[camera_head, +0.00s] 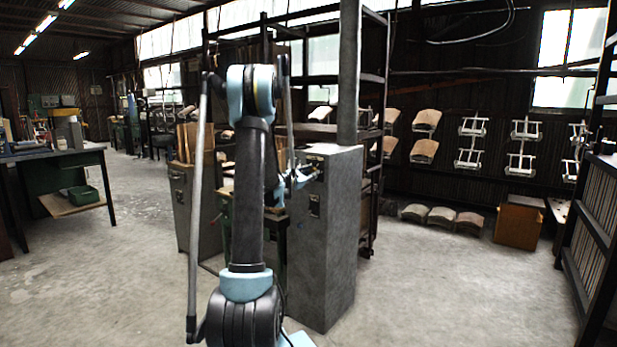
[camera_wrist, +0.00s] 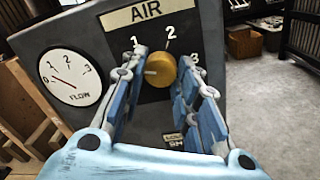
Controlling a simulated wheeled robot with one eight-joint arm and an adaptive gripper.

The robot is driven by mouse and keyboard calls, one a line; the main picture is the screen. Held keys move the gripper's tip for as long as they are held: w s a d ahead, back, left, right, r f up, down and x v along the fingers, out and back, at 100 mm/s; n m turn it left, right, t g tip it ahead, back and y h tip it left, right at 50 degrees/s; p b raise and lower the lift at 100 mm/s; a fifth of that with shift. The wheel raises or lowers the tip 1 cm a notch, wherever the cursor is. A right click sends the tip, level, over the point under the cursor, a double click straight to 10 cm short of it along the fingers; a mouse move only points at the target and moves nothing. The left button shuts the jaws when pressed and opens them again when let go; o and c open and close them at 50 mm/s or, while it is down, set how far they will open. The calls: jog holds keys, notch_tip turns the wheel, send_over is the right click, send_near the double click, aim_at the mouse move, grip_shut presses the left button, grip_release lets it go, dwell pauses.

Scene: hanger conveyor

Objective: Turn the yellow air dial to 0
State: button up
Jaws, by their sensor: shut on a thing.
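In the wrist view, the yellow air dial (camera_wrist: 161,70) sits on a dark plate under the label AIR. Its pale mark points left, a little below the 1. The 1, 2 and 3 show around the dial; the 0 is hidden behind the left finger. My gripper (camera_wrist: 164,62) has its blue fingers on both sides of the dial and is shut on it. The round FLOW gauge (camera_wrist: 70,77) is left of the dial, its needle between 0 and 1. In the head view, my gripper (camera_head: 301,174) is at the grey cabinet (camera_head: 335,240); the dial is too small to make out there.
A second grey cabinet (camera_head: 192,205) stands to the left. A dark workbench (camera_head: 60,160) is at far left and a slatted rack (camera_head: 600,210) at far right. An orange-brown box (camera_head: 518,226) is near the back wall. Open concrete floor lies on both sides.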

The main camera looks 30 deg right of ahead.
jog(key=shift+w, duration=0.15)
jog(key=o, duration=1.1)
jog(key=shift+c, duration=0.2)
jog(key=v, duration=1.2)
jog(key=shift+f, duration=0.1)
